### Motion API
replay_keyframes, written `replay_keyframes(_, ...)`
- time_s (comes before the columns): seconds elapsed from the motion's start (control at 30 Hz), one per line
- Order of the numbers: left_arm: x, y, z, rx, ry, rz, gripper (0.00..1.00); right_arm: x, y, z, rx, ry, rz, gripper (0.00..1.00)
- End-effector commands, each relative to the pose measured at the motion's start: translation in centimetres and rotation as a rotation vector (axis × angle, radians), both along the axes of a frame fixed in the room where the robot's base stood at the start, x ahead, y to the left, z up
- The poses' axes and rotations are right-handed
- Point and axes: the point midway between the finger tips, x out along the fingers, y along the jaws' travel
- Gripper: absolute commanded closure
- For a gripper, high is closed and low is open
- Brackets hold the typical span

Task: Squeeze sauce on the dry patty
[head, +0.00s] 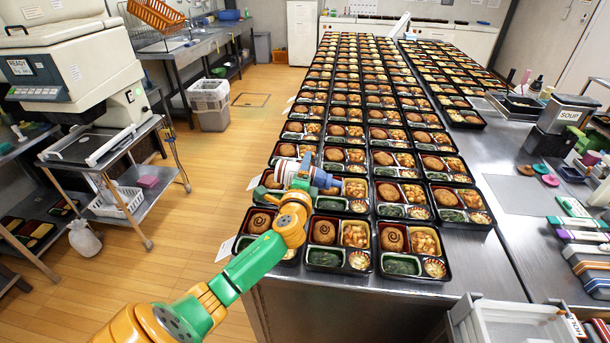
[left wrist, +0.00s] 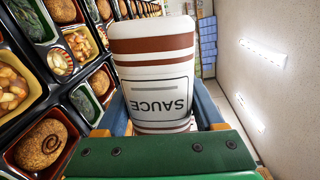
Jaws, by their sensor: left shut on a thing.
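My left gripper (head: 318,180) is shut on the sauce bottle (head: 287,172), which is white with brown bands. In the left wrist view the bottle (left wrist: 153,75) sits between the blue fingers, its SAUCE label upside down. In the head view it is above the near left trays; its nozzle cannot be made out. Front-row patties (head: 324,231) (head: 392,238) carry dark sauce swirls. A patty behind them (head: 388,192) looks plain. In the left wrist view a swirled patty (left wrist: 42,145) is at lower left and a plain-looking patty (left wrist: 100,82) is nearer the bottle. My right gripper is out of view.
Rows of black bento trays (head: 402,277) cover the steel table (head: 370,305) closely. A second steel counter (head: 508,190) on the right holds a SOUP container (head: 567,114) and utensils. A white bin (head: 512,325) stands at the lower right.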

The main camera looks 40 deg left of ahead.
Motion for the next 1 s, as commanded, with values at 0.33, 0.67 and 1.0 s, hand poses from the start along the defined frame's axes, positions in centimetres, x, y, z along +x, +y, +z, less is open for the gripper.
replay_keyframes(0.33, 0.0, 0.0, 1.1, -0.564, -0.333, 0.001, 0.41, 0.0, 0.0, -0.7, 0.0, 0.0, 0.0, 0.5)
replay_keyframes(0.67, 0.0, 0.0, 3.1, -1.394, -0.825, 0.001, 0.41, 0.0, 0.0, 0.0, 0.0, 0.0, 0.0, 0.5)
replay_keyframes(1.0, -0.5, 0.5, 3.3, -1.476, -0.88, 0.002, 0.41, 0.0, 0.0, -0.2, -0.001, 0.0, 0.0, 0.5)
